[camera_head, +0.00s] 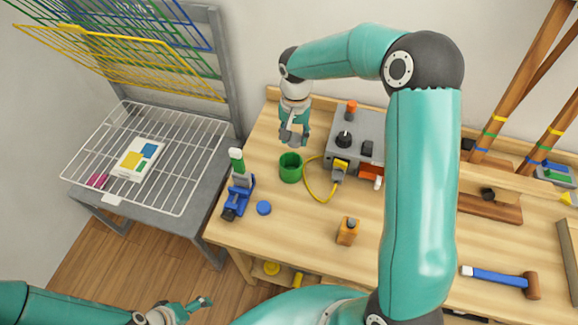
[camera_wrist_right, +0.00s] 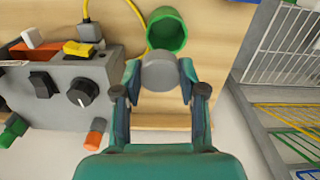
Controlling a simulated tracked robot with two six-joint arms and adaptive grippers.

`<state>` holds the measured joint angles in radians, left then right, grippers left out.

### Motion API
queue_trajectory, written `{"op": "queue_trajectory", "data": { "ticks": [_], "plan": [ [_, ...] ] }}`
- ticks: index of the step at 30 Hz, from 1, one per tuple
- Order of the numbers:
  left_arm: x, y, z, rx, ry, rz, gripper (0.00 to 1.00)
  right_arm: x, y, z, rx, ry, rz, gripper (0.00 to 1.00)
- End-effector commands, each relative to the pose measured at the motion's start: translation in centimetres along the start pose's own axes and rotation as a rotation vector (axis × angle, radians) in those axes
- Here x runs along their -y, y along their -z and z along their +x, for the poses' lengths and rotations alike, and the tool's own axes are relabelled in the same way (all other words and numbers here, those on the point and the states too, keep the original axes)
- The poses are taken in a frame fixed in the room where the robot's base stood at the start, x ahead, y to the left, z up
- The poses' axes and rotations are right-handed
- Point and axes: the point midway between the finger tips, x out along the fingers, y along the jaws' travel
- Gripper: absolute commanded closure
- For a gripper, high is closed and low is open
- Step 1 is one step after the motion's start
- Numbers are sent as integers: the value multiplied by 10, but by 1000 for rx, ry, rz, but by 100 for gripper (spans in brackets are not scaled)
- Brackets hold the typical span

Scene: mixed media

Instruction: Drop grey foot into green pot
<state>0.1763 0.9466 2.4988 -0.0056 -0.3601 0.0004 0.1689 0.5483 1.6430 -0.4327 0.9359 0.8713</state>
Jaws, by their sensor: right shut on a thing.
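The green pot (camera_head: 291,167) stands upright on the wooden workbench, just left of the grey control box. It also shows at the top of the right wrist view (camera_wrist_right: 167,30), with its open mouth visible. My right gripper (camera_head: 293,138) is above and slightly behind the pot. In the right wrist view, its fingers (camera_wrist_right: 160,85) are shut on the grey foot (camera_wrist_right: 160,72), a round grey piece held apart from the pot. My left gripper (camera_head: 190,305) is low at the bottom left of the head view, away from the bench; its fingers look spread with nothing between them.
The grey control box (camera_head: 362,135) with knobs and a yellow cable (camera_head: 318,195) stands right of the pot. A blue vise (camera_head: 238,194) and blue disc (camera_head: 264,208) lie to the left. An orange block (camera_head: 348,231) and hammer (camera_head: 500,279) are nearer. A wire rack (camera_head: 180,180) stands left.

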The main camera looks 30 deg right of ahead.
Motion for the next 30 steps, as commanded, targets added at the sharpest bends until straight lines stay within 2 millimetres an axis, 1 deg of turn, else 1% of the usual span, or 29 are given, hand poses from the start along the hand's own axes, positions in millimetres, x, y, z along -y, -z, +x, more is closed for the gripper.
{"op": "queue_trajectory", "data": {
  "ticks": [1,2,5,15,19,23,30],
  "plan": [
    [-1,0,-2,0,0,0,13,-5,5,-4,0,1,46,100],
    [0,0,-1,0,0,0,13,-7,6,-4,1,1,65,100],
    [1,0,3,0,0,0,13,-9,7,1,3,-1,89,100],
    [9,0,24,0,0,0,13,-9,7,38,3,-1,84,100],
    [11,0,30,0,0,0,13,-9,7,49,2,0,83,100],
    [12,0,32,0,0,0,13,-9,7,54,2,0,83,100],
    [12,0,32,0,0,0,13,-9,7,54,2,0,83,100]
  ]
}}
